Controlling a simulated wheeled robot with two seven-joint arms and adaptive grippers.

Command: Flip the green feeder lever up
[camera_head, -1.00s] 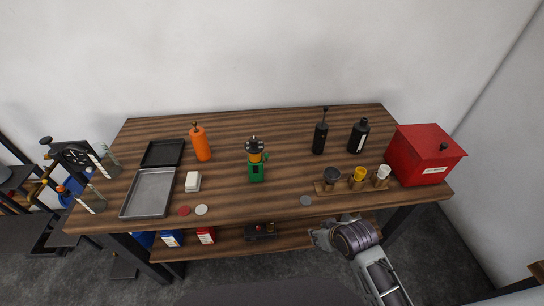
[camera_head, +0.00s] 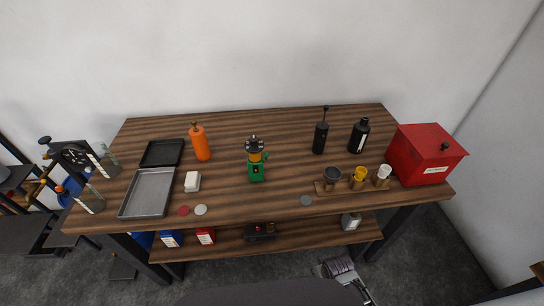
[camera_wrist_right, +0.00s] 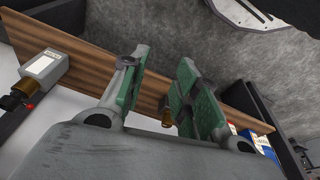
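The green feeder (camera_head: 257,172), with an amber middle and a black top, stands upright near the middle of the wooden table. A small green lever-like part (camera_head: 266,157) sticks out on its right side; it is too small to tell its exact position. My right gripper (camera_head: 338,270) is low in front of the table, below the tabletop and well away from the feeder. In the right wrist view its two green-padded fingers (camera_wrist_right: 163,62) are spread apart with nothing between them. My left gripper is not in view.
A wooden rack (camera_head: 341,187) with small cups and a red box (camera_head: 425,155) stand right. An orange bottle (camera_head: 201,143), white block (camera_head: 192,181) and grey tray (camera_head: 148,193) are left of the feeder. Black bottles (camera_head: 320,138) stand behind right. The lower shelf (camera_head: 290,243) holds several items.

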